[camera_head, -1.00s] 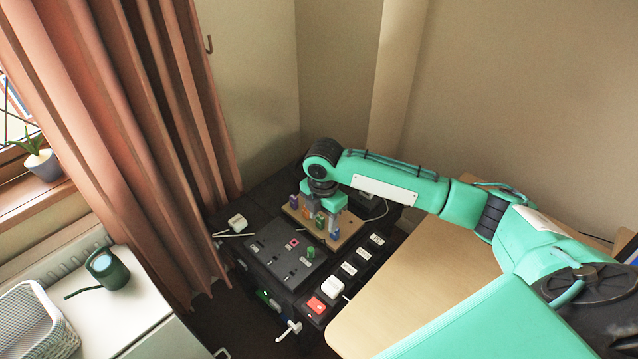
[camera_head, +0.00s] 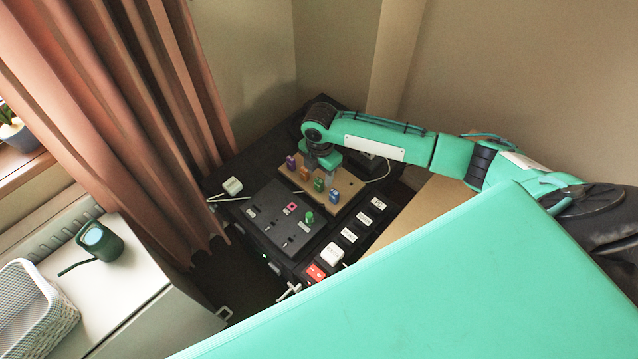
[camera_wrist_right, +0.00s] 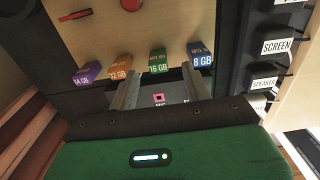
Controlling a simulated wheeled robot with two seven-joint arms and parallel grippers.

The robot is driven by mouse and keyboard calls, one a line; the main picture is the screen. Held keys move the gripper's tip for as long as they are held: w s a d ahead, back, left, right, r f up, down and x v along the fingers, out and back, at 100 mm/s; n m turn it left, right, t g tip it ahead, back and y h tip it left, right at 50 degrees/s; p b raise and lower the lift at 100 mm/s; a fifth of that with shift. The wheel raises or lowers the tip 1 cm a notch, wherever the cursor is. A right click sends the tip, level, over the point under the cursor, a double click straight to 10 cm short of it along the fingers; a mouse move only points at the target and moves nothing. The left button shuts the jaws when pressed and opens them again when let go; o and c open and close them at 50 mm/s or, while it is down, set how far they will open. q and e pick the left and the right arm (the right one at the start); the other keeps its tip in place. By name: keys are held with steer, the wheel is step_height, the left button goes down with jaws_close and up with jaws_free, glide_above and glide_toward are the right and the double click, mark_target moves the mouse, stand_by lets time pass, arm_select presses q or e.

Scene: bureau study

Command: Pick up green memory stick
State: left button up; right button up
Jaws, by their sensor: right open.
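The green memory stick (camera_head: 319,184), labelled 16 GB in the right wrist view (camera_wrist_right: 158,62), stands on a light wooden board (camera_head: 347,187). It is in a row between an orange stick (camera_head: 305,172) and a blue stick (camera_head: 334,195). A purple stick (camera_head: 291,162) stands at the row's left end. My right gripper (camera_wrist_right: 160,88) is open and empty. In the wrist view the green stick shows between its two fingers, toward and past their tips; exact depth is unclear. In the head view its fingers are hard to make out. My left gripper is out of view.
A black panel (camera_head: 265,215) with slots and a green cylindrical piece (camera_head: 309,217) lies in front of the board. Labelled switches and a white plug (camera_head: 332,256) are to its right. Another white plug (camera_head: 232,186) lies left. Walls close off the corner behind.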

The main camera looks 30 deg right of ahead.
mark_target(319, 180)
step_height(319, 180, down, 4)
steer(key=shift+w+a+r+p, duration=0.1)
steer(key=shift+a+r+p, duration=0.05)
steer(key=shift+p, duration=0.2)
steer(key=shift+f, duration=0.55)
steer(key=c, duration=1)
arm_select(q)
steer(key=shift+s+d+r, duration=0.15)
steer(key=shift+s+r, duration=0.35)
arm_select(e)
steer(key=shift+r, duration=0.1)
